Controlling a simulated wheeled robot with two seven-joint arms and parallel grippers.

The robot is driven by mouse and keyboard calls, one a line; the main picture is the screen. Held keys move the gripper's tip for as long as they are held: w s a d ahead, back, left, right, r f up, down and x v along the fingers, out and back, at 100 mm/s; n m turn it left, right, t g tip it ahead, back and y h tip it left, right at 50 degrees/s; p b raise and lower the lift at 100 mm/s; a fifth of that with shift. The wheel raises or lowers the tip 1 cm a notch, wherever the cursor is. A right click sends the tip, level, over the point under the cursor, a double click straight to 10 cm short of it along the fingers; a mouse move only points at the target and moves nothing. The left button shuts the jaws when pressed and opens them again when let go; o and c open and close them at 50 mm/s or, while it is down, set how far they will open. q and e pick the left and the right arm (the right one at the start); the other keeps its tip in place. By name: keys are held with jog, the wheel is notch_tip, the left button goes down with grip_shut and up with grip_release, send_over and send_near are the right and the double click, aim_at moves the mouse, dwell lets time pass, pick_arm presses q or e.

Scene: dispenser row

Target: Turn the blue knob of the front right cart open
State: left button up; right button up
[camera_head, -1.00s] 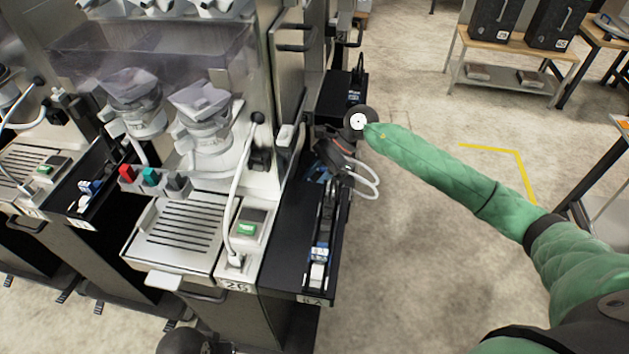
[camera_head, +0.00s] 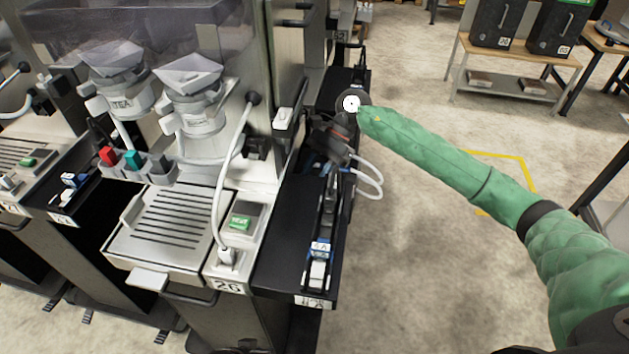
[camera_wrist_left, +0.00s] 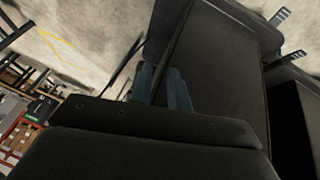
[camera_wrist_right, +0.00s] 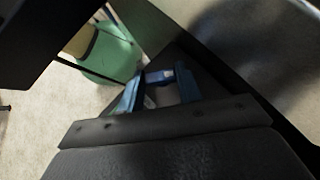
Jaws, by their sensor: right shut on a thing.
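The front right cart is a black-topped unit (camera_head: 285,235) beside the machine numbered 26, with a dark rail along its top. My right gripper (camera_head: 335,168) is over the far part of that top, at the rail. In the right wrist view its two blue fingers (camera_wrist_right: 158,93) stand apart, with a blue piece (camera_wrist_right: 160,76) between them, which looks like the blue knob. In the head view the gripper body mostly hides this piece. My left gripper (camera_wrist_left: 162,88) shows only in the left wrist view, its fingers slightly apart with nothing visible between them, near a dark panel.
A blue and white block (camera_head: 319,254) sits at the rail's near end. The machine (camera_head: 170,225) with drip tray and hose stands left of the cart. Pale hose loops (camera_head: 370,180) hang by my right wrist. Open floor (camera_head: 420,240) lies to the right, with a shelf table (camera_head: 510,62) behind.

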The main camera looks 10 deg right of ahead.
pick_arm(q)
notch_tip(320, 180, down, 11)
jog(key=w+t+b, duration=0.1)
jog(key=shift+d+b, duration=0.4)
pick_arm(e)
jog(key=shift+w+n+g+h, duration=0.1)
jog(key=shift+n+g+h, duration=0.25)
jog(key=shift+n, duration=0.25)
pick_arm(q)
jog(key=shift+w+r, duration=0.1)
pick_arm(e)
jog(key=o, duration=1)
jog(key=shift+w+d+r, duration=0.2)
jog(key=shift+d+r, duration=0.05)
jog(key=shift+r, duration=0.05)
jog(key=b+v, duration=0.1)
jog(key=v, duration=0.4)
jog(key=shift+w+d+r, duration=0.15)
jog(key=shift+d+r, duration=0.05)
jog(key=shift+d, duration=0.05)
pick_arm(q)
notch_tip(320, 180, down, 6)
jog(key=shift+t, duration=0.4)
pick_arm(e)
jog(key=shift+w+d+r, duration=0.25)
jog(key=shift+d+r, duration=0.1)
jog(key=shift+r, duration=0.1)
pick_arm(q)
jog(key=shift+d, duration=0.1)
